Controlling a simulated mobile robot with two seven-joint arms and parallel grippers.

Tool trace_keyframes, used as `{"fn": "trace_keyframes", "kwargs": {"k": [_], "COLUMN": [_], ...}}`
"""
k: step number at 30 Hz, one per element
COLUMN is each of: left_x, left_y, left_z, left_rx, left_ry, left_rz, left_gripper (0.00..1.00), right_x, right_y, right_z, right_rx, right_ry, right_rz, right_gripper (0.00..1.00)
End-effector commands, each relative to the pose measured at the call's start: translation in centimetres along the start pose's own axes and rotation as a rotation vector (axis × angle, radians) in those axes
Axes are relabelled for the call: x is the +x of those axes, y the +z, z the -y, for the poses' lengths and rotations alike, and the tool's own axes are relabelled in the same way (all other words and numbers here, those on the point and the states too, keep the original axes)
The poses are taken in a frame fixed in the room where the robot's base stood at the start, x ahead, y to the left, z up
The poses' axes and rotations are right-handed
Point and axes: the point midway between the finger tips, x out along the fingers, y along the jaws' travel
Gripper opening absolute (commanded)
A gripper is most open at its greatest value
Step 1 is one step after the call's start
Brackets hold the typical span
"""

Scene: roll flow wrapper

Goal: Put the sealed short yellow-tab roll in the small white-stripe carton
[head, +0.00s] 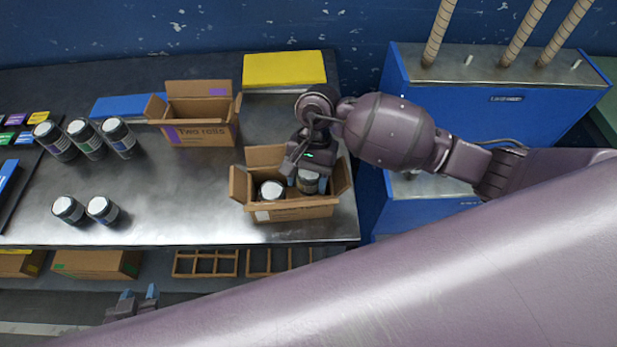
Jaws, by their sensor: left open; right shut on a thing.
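The small carton (312,212) stands open on the steel table's right end, with a white stripe (262,215) low on its front. One pale-topped roll (270,190) stands inside at the left. My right gripper (302,163) reaches down into the carton and is shut on a second roll (308,182) at the right. That roll is inside the carton walls; its base is hidden, so I cannot tell if it touches the bottom. No yellow tab shows on either roll. My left gripper (138,303) is open and empty, low in front of the table.
A "Two rolls" carton (200,132) with a purple mark stands behind left. A yellow block (284,69) and a blue mat (130,106) lie at the back. Several dark rolls (88,138) stand at the left. A blue machine (500,110) is at the right. The table's middle is clear.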

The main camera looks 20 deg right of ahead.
Motion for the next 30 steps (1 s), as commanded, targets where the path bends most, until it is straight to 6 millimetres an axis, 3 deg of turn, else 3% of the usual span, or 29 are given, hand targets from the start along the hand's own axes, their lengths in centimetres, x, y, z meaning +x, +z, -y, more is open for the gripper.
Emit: {"fn": "trace_keyframes", "kwargs": {"k": [1, 19, 20, 21, 25, 30], "left_x": [0.2, 1.0, 1.0, 1.0, 1.1, 1.1], "left_y": [0.3, 1.2, 1.2, 1.1, 1.1, 0.9], "left_z": [0.0, -0.2, -0.2, -0.2, -0.2, -0.2], "left_rx": [0.0, 0.001, 0.001, 0.001, 0.001, 0.002], "left_ry": [0.0, 0.002, 0.002, 0.003, 0.003, 0.003], "left_rz": [0.002, 0.002, 0.002, 0.001, 0.001, -0.001], "left_gripper": [0.43, 0.43, 0.43, 0.43, 0.43, 0.43], "right_x": [0.8, 2.0, 2.1, 2.1, 1.9, 1.7], "right_y": [-0.2, -0.6, -0.6, -0.6, -0.6, -0.5], "right_z": [-0.2, -0.3, -0.3, -0.3, -0.3, -0.3], "right_rx": [0.004, 0.006, 0.006, 0.006, 0.006, 0.006], "right_ry": [0.006, 0.008, 0.008, 0.009, 0.008, 0.008], "right_rz": [0.002, 0.004, 0.004, 0.004, 0.004, 0.003], "right_gripper": [0.26, 0.26, 0.59, 0.65, 0.83, 0.83]}}
